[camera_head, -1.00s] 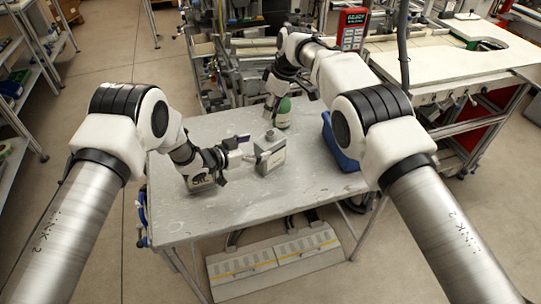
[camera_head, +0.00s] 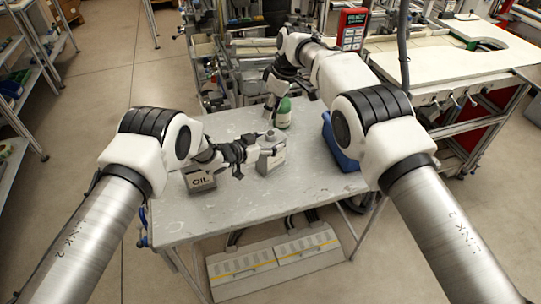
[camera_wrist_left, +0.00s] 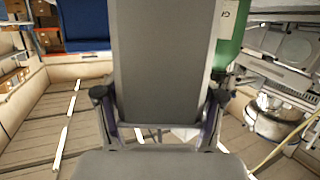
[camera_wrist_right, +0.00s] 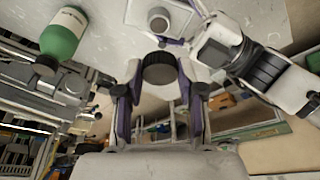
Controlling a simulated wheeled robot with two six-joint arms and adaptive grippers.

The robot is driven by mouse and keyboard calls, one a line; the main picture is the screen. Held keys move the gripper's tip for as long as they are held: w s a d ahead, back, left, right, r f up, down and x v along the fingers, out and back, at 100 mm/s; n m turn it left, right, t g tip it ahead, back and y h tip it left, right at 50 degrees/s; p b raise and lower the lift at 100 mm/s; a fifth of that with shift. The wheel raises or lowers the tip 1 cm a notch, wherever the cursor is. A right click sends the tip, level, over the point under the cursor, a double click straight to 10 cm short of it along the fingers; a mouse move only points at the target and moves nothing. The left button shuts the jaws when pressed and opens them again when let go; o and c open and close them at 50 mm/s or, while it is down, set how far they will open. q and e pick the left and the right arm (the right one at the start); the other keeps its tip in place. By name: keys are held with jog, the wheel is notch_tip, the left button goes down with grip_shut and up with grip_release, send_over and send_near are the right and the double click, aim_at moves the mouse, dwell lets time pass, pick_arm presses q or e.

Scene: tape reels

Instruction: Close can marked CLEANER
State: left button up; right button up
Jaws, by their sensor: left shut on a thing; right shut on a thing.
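A grey can (camera_head: 271,160) stands upright on the table, its top neck bare of any large cap; its label is too small to read. My left gripper (camera_head: 256,152) is shut on this can from the left. The can's grey side (camera_wrist_left: 163,70) fills the space between the fingers in the left wrist view. My right gripper (camera_head: 269,116) is behind and above the can, shut on a dark round cap (camera_wrist_right: 159,68). In the right wrist view the can's pale neck (camera_wrist_right: 159,18) shows beyond the cap, apart from it. A second can (camera_head: 201,181), marked OIL, stands at the left.
A green bottle (camera_head: 284,112) stands just behind the can, close to my right gripper. A blue bin (camera_head: 338,145) sits at the table's right edge. The front of the table (camera_head: 255,205) is clear.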

aim_at(271, 133)
jog(key=shift+d+f, duration=0.1)
jog(key=shift+f, duration=2.4)
pick_arm(q)
jog(key=shift+c, duration=0.2)
pick_arm(e)
jog(key=shift+f, duration=0.9)
pick_arm(q)
grip_shut()
pick_arm(e)
jog(key=shift+f, duration=0.55)
